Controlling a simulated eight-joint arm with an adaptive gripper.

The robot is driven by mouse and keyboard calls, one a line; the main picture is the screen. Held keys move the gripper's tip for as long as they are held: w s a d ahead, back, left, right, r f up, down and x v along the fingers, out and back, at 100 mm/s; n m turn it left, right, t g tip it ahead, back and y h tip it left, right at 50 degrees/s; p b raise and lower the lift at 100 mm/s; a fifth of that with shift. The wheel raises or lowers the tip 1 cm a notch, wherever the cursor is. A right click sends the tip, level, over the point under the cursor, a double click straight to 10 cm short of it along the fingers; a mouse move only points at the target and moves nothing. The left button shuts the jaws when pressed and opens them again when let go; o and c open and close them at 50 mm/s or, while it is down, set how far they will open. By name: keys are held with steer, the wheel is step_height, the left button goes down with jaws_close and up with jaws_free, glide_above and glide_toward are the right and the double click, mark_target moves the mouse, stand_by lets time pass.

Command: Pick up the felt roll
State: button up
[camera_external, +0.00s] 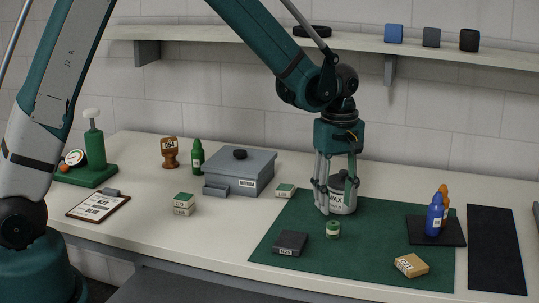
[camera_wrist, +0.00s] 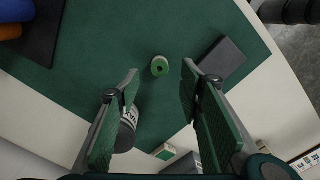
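The felt roll (camera_external: 333,229) is a small green cylinder with a pale band, standing upright on the green mat (camera_external: 300,215). In the wrist view its round green end (camera_wrist: 160,66) shows beyond the fingertips, in line with the gap between them. My gripper (camera_external: 336,192) points down above the mat, behind the roll and apart from it. In the wrist view my gripper (camera_wrist: 158,88) is open, with nothing between its fingers. In the external view its fingers partly cover the WAX tin (camera_external: 345,198); I cannot tell whether they touch it.
A dark box (camera_external: 290,243) lies left of the roll. A tan block (camera_external: 411,265) lies to the right. Blue and orange bottles (camera_external: 435,216) stand on a dark pad (camera_external: 452,234). A grey case (camera_external: 240,174) stands behind left. The mat around the roll is clear.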

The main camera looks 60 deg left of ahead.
mark_target(334, 223)
steer(key=shift+f, duration=0.3)
steer(key=shift+f, duration=1.2)
steer(key=shift+f, duration=0.15)
steer(key=shift+a+f, duration=0.1)
steer(key=shift+f, duration=2.35)
steer(key=shift+c, duration=0.7)
steer(key=c, duration=0.6)
